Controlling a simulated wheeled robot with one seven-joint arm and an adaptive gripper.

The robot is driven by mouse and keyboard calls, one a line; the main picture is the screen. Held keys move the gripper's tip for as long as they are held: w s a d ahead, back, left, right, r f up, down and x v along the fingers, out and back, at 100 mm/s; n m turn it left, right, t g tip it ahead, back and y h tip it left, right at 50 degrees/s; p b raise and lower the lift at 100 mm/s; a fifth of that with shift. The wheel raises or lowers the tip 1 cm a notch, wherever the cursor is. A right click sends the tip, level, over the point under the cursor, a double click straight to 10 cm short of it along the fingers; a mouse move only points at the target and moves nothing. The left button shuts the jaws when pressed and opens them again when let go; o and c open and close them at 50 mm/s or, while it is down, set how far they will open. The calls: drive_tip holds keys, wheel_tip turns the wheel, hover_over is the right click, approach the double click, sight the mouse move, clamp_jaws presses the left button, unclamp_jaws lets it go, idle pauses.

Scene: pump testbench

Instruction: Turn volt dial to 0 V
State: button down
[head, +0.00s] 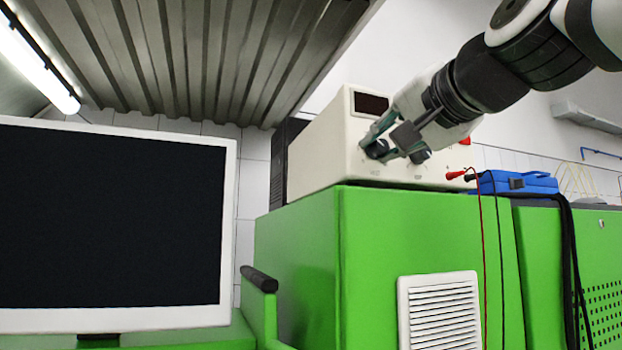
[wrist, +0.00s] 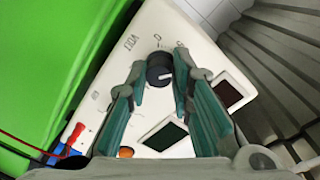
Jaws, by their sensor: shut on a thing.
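The volt dial (wrist: 159,68) is a round black knob on the front panel of the cream power supply box (head: 325,137). In the wrist view it sits between the tips of my two teal fingers, with a pale pointer mark across its face. My gripper (head: 381,148) is shut on the dial, which also shows in the head view (head: 376,150) as the left knob.
The box stands on a green cabinet (head: 300,235). Red and black leads (head: 456,175) plug in at its right, near a blue case (head: 517,182). A dark monitor (head: 105,215) stands at left. A ribbed metal hood (head: 190,60) hangs above.

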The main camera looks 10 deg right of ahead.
drive_tip(key=n+b, duration=0.3)
drive_tip(key=n, duration=0.1)
drive_tip(key=shift+w+f, duration=0.1)
drive_tip(key=shift+f, duration=0.1)
drive_tip(key=n+b, duration=0.2)
drive_tip(key=n, duration=0.2)
drive_tip(key=shift+a+t, duration=0.1)
drive_tip(key=shift+t, duration=0.2)
drive_tip(key=n+b, duration=0.2)
drive_tip(key=n, duration=0.2)
drive_tip(key=shift+n+b, duration=0.45)
drive_tip(key=shift+n, duration=1.25)
drive_tip(key=c, duration=1.4)
unclamp_jaws()
